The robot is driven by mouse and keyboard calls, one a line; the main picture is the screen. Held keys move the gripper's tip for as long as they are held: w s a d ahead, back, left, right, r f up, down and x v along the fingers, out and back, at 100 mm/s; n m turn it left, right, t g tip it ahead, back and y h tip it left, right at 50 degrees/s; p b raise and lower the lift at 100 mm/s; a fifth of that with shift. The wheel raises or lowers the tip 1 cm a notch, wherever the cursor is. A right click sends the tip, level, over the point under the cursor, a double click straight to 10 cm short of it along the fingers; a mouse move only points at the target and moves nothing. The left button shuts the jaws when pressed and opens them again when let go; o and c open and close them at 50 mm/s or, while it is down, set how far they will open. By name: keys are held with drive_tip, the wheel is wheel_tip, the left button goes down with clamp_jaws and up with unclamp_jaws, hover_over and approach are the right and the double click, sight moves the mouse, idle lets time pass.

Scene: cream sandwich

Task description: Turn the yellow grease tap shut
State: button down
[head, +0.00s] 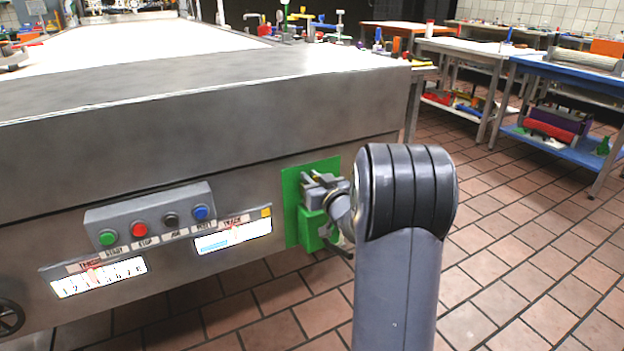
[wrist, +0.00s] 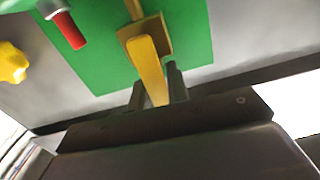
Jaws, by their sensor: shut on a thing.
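The yellow grease tap (wrist: 147,62) shows in the wrist view, a flat lever on a square yellow base against a green plate (wrist: 196,40). Its lever points down the picture, slightly tilted, with its end between my fingers. My gripper (wrist: 158,84) is shut on the lever's end. In the head view my gripper (head: 318,186) is up against the green plate (head: 291,208) on the machine's side. It hides the tap there.
In the wrist view a red-handled part (wrist: 70,30) and a yellow knob (wrist: 13,63) sit left of the tap. A button box (head: 150,226) and labelled gauges are on the machine's side. Tiled floor (head: 500,280) is open at the right, with workbenches (head: 560,80) beyond.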

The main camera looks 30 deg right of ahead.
drive_tip(key=shift+d+m+p, duration=0.15)
drive_tip(key=shift+m+p, duration=0.25)
drive_tip(key=shift+p, duration=0.1)
drive_tip(key=m+p, duration=0.1)
drive_tip(key=d+m+p, duration=0.1)
drive_tip(key=p, duration=0.1)
drive_tip(key=shift+m, duration=0.3)
drive_tip(key=m+p, duration=0.2)
drive_tip(key=d+f+m+p, duration=0.1)
drive_tip(key=m+p, duration=0.1)
drive_tip(key=shift+d+m, duration=0.2)
drive_tip(key=shift+m, duration=0.1)
drive_tip(key=m+p, duration=0.1)
drive_tip(key=m, duration=0.1)
drive_tip(key=d+f+m+p, duration=0.1)
drive_tip(key=m, duration=0.1)
drive_tip(key=shift+f+m+p, duration=0.15)
drive_tip(key=shift+m+p, duration=0.15)
drive_tip(key=shift+p, duration=0.05)
drive_tip(key=shift+d+f+m+p, duration=0.1)
drive_tip(key=shift+f+m+p, duration=0.4)
drive_tip(key=shift+m, duration=0.75)
drive_tip(key=shift+d+f+m+p, duration=0.1)
drive_tip(key=shift+f+m+p, duration=0.35)
drive_tip(key=shift+m, duration=0.8)
drive_tip(key=shift+f, duration=0.1)
drive_tip(key=c, duration=1.4)
unclamp_jaws()
drive_tip(key=shift+w, duration=0.1)
drive_tip(key=shift+o, duration=0.2)
